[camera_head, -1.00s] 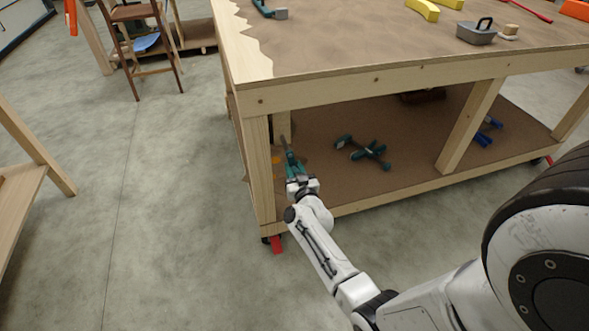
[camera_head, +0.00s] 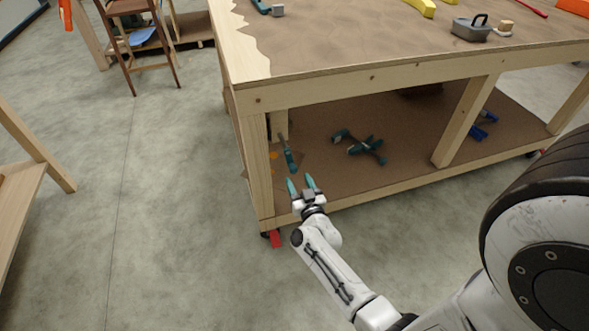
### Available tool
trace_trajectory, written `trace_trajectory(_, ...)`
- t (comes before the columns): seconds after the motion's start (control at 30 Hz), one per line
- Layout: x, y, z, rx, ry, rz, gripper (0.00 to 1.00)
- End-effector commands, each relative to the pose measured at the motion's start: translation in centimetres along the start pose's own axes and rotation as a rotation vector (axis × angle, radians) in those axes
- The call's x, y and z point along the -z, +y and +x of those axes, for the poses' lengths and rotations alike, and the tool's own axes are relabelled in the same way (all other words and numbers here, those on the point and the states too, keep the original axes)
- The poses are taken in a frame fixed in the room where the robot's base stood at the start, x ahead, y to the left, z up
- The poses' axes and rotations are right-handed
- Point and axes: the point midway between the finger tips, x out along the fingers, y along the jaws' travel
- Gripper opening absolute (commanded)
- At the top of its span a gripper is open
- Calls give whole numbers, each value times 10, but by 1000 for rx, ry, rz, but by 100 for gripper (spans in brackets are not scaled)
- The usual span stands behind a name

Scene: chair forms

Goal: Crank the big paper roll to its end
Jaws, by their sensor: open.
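I see no big paper roll and no crank in the head view. My gripper (camera_head: 302,182) is in front of the workbench's lower shelf, near its left front leg. Its two teal fingertips are spread apart with nothing between them. A teal hand tool (camera_head: 290,158) with a thin dark end lies on the lower shelf, just beyond the fingertips and apart from them.
The wooden workbench (camera_head: 370,83) fills the right and has red-braked casters. Teal clamps (camera_head: 366,147) and blue tools (camera_head: 482,128) lie on its lower shelf (camera_head: 400,120). A tall wooden chair (camera_head: 139,45) stands at back left. The concrete floor between is clear.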

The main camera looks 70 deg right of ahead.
Motion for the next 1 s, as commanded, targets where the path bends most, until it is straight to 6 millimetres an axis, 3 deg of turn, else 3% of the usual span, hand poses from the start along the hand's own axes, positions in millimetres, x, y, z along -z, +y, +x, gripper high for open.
trace_trajectory(0.2, 0, 0, -26, 1, -1, 1, 54)
trace_trajectory(0.67, -1, 0, -31, 0, 0, 17, 54)
trace_trajectory(0.83, -3, 1, -33, -5, -1, 230, 54)
trace_trajectory(1.0, -5, 3, -36, -12, 0, 672, 54)
